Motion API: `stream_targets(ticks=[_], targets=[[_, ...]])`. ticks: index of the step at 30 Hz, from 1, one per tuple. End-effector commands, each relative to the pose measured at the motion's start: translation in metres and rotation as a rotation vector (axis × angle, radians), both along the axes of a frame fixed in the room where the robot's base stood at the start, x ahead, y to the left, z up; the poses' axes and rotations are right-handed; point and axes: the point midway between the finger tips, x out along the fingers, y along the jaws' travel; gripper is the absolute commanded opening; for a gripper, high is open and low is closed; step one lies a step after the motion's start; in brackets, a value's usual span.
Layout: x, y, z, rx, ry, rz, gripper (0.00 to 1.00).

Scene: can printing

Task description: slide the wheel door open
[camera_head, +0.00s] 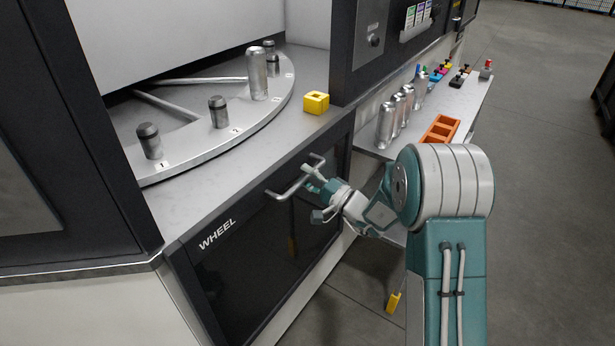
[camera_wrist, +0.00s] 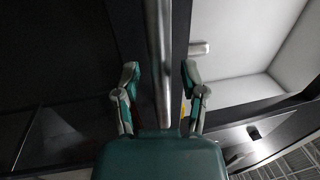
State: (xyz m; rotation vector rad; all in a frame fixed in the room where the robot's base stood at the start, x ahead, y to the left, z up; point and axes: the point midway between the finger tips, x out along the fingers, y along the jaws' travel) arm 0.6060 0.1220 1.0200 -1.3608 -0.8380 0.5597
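The wheel door (camera_head: 262,262) is a dark panel marked "WHEEL" below the grey counter in the head view. It appears closed. Its silver bar handle (camera_head: 286,193) runs along the upper part of the door. My gripper (camera_head: 314,190) is at the handle, towards its right part. In the wrist view the handle bar (camera_wrist: 159,50) runs between the two spread fingers of my gripper (camera_wrist: 160,88), with a gap on both sides. The fingers are open and do not appear to touch the bar. My gripper hides part of the handle in the head view.
Above the door, a wheel plate (camera_head: 205,135) carries grey posts and a silver can (camera_head: 257,75). A yellow block (camera_head: 316,102) sits on the counter. At right, a side table holds several cans (camera_head: 396,115) and an orange tray (camera_head: 440,130). The floor at far right is clear.

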Motion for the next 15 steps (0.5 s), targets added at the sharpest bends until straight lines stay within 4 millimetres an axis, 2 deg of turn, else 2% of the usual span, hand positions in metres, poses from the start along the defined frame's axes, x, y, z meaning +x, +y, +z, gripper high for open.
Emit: stream_targets(ticks=[9, 15], targets=[[-0.002, -0.003, 0.000, 0.001, 0.000, -0.002, 0.57], [-0.018, -0.025, -0.005, 0.001, 0.001, -0.006, 0.57]])
